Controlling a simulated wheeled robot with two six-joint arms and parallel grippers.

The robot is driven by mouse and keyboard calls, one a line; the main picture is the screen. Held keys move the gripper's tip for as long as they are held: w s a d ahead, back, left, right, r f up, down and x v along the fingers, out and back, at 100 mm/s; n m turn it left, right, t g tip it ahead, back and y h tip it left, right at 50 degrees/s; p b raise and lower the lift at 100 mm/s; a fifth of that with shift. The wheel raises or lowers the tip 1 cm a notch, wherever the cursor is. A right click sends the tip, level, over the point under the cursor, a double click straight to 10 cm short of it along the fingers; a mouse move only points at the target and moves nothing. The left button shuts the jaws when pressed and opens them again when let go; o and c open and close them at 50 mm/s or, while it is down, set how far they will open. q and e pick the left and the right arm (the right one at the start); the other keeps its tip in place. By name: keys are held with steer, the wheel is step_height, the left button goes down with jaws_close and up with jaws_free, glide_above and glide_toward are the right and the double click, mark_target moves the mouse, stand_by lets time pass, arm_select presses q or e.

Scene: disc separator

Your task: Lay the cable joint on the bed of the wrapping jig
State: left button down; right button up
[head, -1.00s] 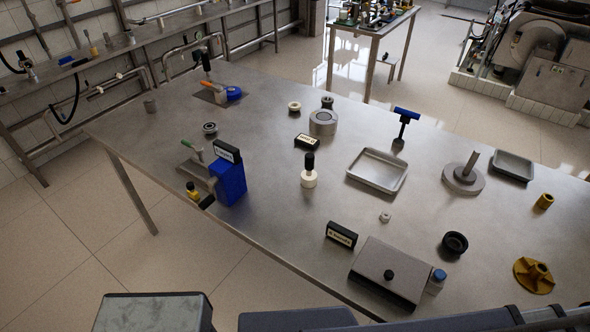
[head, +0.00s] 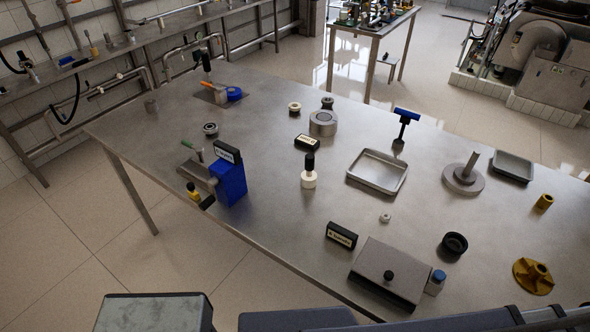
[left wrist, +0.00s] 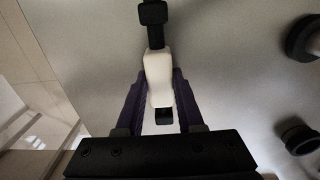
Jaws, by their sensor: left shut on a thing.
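In the left wrist view my left gripper (left wrist: 160,100) is shut on a white piece with black ends, which I take to be the cable joint (left wrist: 158,72). The two dark fingers press its lower half from both sides. A thin black neck and a black block extend beyond its far end, and a short black end shows between the fingers. Neither gripper shows in the head view. I cannot tell for sure which fixture is the wrapping jig. A blue block (head: 231,184) with grey metal parts stands at the front left edge, and a dark plate with a blue roll (head: 234,94) lies at the back left.
The steel table (head: 270,215) also holds a white piece with a black top (head: 308,179), a grey ring block (head: 323,122), a shallow tray (head: 377,171), a grey box with a knob (head: 391,272) and a yellow flanged part (head: 533,276). Bare table lies between them.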

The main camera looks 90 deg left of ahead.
arm_select(q)
steer(key=shift+r+p, duration=2.7)
steer(key=shift+r, duration=0.15)
